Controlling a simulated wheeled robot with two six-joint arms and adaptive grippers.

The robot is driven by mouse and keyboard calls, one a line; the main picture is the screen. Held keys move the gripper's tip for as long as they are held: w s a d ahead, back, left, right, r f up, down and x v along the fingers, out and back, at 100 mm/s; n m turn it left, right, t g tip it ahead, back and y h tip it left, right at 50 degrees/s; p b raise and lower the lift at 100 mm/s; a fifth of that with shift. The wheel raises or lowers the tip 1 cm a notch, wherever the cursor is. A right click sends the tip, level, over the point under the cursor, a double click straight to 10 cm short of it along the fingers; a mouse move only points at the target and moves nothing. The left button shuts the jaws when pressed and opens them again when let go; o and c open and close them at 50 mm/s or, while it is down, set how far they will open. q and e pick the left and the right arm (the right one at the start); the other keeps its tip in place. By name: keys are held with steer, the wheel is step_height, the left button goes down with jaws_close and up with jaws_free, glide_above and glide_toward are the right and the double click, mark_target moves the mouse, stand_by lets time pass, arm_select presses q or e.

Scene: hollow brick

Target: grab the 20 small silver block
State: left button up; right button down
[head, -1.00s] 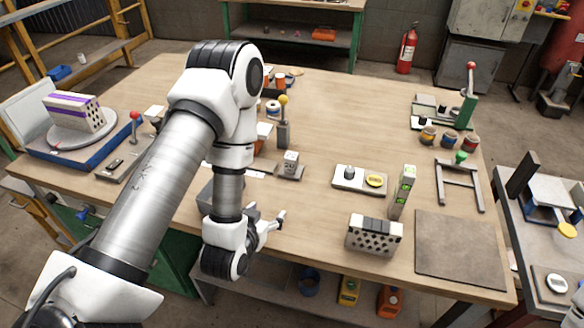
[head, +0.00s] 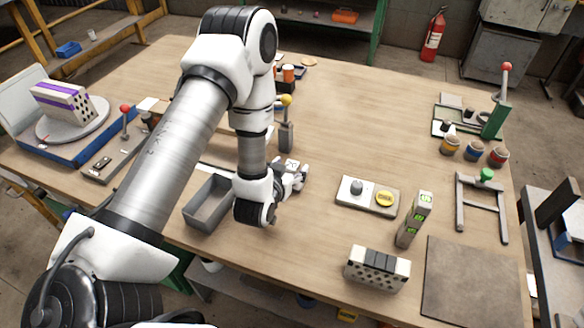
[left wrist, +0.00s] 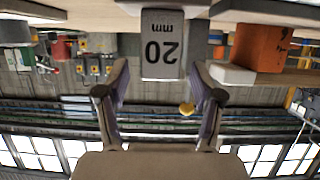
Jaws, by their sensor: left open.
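The small silver block (left wrist: 162,42) marked "20 mm" shows upside down at the top middle of the left wrist view. My left gripper (left wrist: 160,88) is open there, with one finger on each side of the block's line. I cannot tell whether the fingertips reach around it. In the head view my left gripper (head: 301,175) is low over the middle of the table, and the block is hidden behind it. My right gripper does not show.
A grey open box (head: 190,214) stands just left of my left gripper. A yellow-knobbed lever (head: 286,135) stands behind it. A plate with a yellow button (head: 350,203), a level (head: 405,230) and a perforated brick (head: 360,278) are to the right.

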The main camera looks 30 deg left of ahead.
arm_select(q)
steer(key=shift+x, duration=1.2)
steer(key=shift+s, duration=0.15)
steer(key=shift+c, duration=0.4)
steer(key=c, duration=0.5)
jaws_close()
steer(key=shift+r, duration=0.1)
